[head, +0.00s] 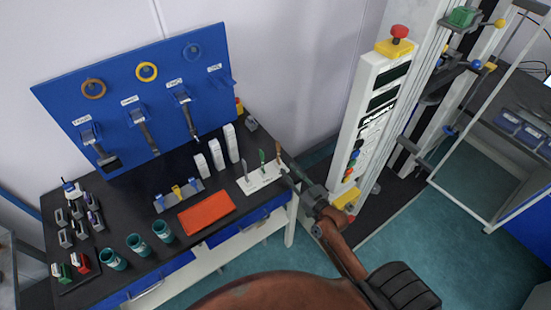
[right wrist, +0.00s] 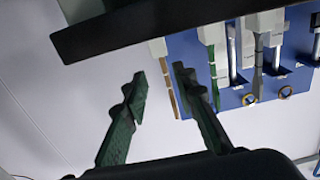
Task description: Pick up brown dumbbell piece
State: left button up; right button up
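The brown dumbbell piece (head: 278,151) is thin and stands upright at the right end of a white holder (head: 259,181) near the table's right edge. A green piece (head: 262,156) and a grey piece (head: 244,167) stand in the same holder. My right gripper (head: 287,174) is beside the holder's right end, close to the brown piece. In the right wrist view the gripper (right wrist: 159,76) is open and empty, and the brown piece (right wrist: 170,84) shows beyond the gap, close to the right fingertip. Contact cannot be told. My left gripper is not in view.
A blue board (head: 150,75) with hung tools and rings stands behind the table. White boxes (head: 216,155), an orange mat (head: 207,214) and teal cups (head: 138,244) are on the table. A tall machine (head: 378,110) with a red button stands to the right.

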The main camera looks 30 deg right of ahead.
aim_at(279, 161)
jog(key=w, duration=0.5)
jog(key=w+a, duration=0.1)
jog(key=w, duration=0.1)
jog(key=shift+w, duration=0.35)
jog(key=shift+d, duration=0.1)
jog(key=shift+c, duration=0.2)
grip_shut()
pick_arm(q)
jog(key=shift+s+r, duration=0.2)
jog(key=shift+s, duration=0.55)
